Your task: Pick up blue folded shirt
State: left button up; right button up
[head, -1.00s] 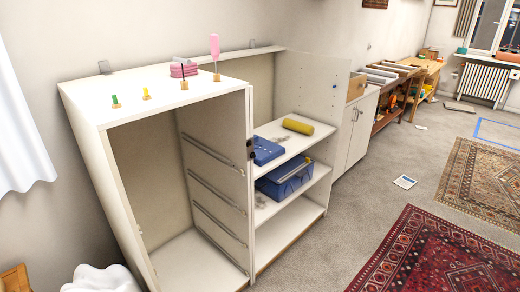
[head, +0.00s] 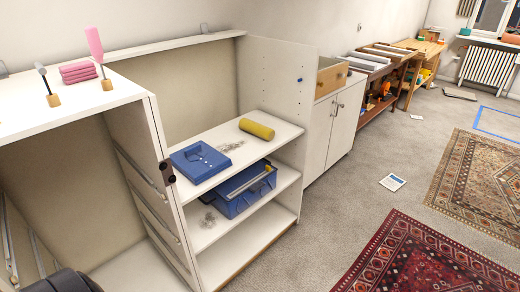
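A flat blue item (head: 200,160) lies on the upper shelf of the open white unit. It has pale curved marks on top and may be the blue folded shirt, but I cannot tell for sure. A blue bin (head: 246,189) with things in it stands on the shelf below. Neither of my grippers is in view. A dark rounded shape, cut off at the bottom left edge, may be part of my arm.
A yellow roll (head: 257,129) lies on the upper shelf (head: 225,180), right of the blue item. A pink folded stack (head: 78,72) and upright tools on wooden bases stand on the cabinet top (head: 50,117).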

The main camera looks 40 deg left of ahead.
aim_at(199, 161)
jog(key=i+l+u, duration=0.1)
jog(key=i, duration=0.3)
jog(key=i+l, duration=0.1)
jog(key=i, duration=0.35)
jog(key=j+u, duration=0.05)
